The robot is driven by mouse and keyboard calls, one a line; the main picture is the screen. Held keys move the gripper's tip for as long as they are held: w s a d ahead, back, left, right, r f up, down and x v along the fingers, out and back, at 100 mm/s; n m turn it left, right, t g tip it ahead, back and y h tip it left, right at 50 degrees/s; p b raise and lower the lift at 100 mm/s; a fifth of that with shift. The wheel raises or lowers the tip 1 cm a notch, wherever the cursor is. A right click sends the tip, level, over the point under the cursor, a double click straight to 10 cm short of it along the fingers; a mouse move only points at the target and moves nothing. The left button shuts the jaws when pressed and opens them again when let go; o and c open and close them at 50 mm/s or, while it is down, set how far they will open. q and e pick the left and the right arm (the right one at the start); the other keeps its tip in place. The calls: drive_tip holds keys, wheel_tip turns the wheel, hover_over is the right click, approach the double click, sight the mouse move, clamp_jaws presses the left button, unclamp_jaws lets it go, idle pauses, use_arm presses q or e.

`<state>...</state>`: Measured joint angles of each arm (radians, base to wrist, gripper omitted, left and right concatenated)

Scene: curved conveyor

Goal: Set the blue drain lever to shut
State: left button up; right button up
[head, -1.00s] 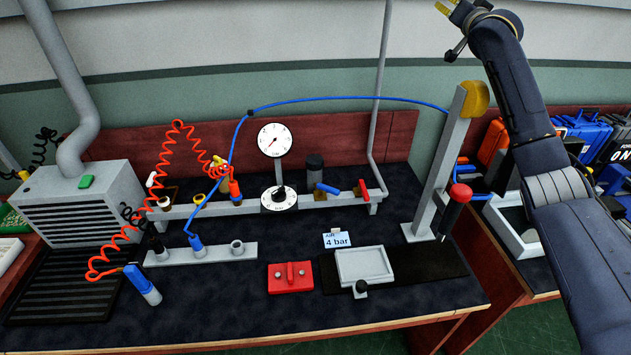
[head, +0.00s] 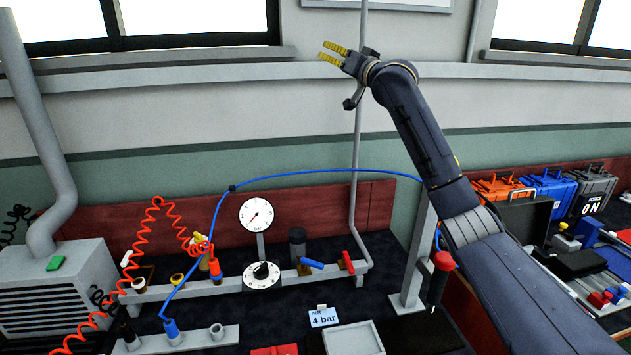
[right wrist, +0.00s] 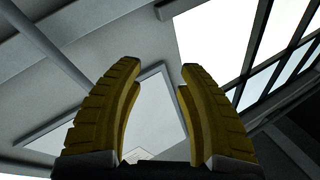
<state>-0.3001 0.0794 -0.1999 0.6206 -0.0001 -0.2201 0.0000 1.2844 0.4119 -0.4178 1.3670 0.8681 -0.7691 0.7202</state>
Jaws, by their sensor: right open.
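The blue drain lever (head: 311,263) is on the grey manifold rail at the back of the bench, between a dark cylinder and a red lever (head: 348,262). It lies slanted, its right end a little lower. My right gripper (head: 333,52) is raised high in front of the wall, well above the bench and apart from the lever. Its yellow fingers are spread and empty, as the right wrist view (right wrist: 158,75) also shows. That view faces the wall and windows, so no lever appears in it. My left gripper is not in view.
A pressure gauge (head: 256,214) and a dial (head: 262,275) stand left of the lever. A blue hose (head: 310,171) arches above the rail. A grey post (head: 413,255) stands to the right. A "4 bar" card (head: 323,317) and grey tray (head: 353,340) lie in front.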

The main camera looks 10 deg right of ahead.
wheel_tip(320, 180, down, 12)
drive_tip(key=a+n+g, duration=0.1)
drive_tip(key=a+g, duration=0.1)
drive_tip(key=g, duration=0.2)
drive_tip(key=n+g+h, duration=0.2)
drive_tip(key=n+g, duration=0.4)
drive_tip(key=g, duration=0.3)
hover_over(318, 263)
drive_tip(key=w+d, duration=0.2)
drive_tip(key=d, duration=0.1)
wheel_tip(318, 263, down, 24)
drive_tip(key=s+d+f+n+g+h, duration=0.1)
drive_tip(key=s+d+f+n+g, duration=0.2)
drive_tip(key=s+f, duration=0.35)
drive_tip(key=shift+n, duration=0.5)
drive_tip(key=x, duration=1.8)
drive_tip(key=shift+s+a+f, duration=0.2)
drive_tip(key=shift+a+f, duration=0.1)
clamp_jaws()
